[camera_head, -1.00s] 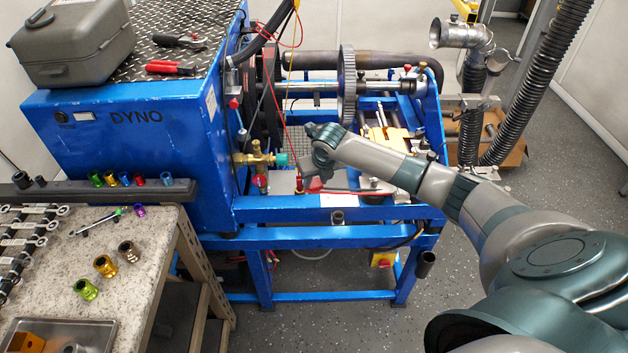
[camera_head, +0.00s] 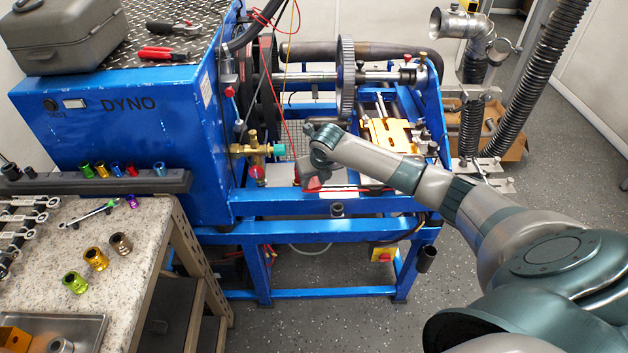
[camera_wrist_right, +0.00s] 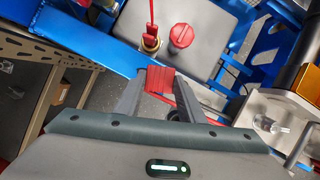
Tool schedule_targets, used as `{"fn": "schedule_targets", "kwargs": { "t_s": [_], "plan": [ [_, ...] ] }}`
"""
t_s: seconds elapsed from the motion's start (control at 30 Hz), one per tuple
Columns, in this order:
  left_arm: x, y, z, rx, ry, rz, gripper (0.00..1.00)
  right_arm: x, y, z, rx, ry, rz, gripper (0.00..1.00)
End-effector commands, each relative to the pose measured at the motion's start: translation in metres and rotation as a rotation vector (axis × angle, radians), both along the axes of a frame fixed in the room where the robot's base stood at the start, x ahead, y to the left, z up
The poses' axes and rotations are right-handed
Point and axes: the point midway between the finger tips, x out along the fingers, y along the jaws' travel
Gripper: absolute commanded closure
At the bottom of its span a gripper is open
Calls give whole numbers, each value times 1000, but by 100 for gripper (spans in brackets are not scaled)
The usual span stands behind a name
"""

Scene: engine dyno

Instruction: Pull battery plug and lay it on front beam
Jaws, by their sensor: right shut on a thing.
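My right gripper (camera_head: 308,186) is over the front of the blue dyno frame. In the right wrist view, it (camera_wrist_right: 160,85) is shut on a ribbed red block, the battery plug (camera_wrist_right: 160,79), with a red cable trailing to its right. The plug (camera_head: 312,184) also shows in the head view, near the front beam (camera_head: 265,200). In the wrist view, the blue beam (camera_wrist_right: 75,42) runs just left of the plug. Beyond the plug is a grey battery top (camera_wrist_right: 215,50). I cannot tell whether the plug touches anything below. My left gripper is not in view.
A brass post with a red lead (camera_wrist_right: 150,42) and a red knob (camera_wrist_right: 181,36) stand close beyond the plug. A brass valve (camera_head: 258,150) is left of my gripper. The workbench (camera_head: 150,240) with sockets is at left.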

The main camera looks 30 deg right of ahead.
Motion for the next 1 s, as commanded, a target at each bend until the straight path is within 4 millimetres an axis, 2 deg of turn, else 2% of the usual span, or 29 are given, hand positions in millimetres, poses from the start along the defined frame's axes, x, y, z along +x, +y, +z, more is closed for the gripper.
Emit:
{"fn": "schedule_targets", "kwargs": {
  "t_s": [0.1, 0.3, 0.9, 0.93, 1.0],
  "plan": [
    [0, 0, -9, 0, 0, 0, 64, 0, 0, -9, 0, 0, 0, 87],
    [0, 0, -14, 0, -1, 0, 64, 0, 0, -15, -1, 0, 1, 87],
    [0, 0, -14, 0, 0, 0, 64, 0, 0, -16, 0, 0, 0, 87],
    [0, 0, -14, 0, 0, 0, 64, 0, 0, -16, 0, 0, 0, 62],
    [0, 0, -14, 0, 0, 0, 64, 0, 0, -15, 0, 0, 0, 46]
  ]
}}
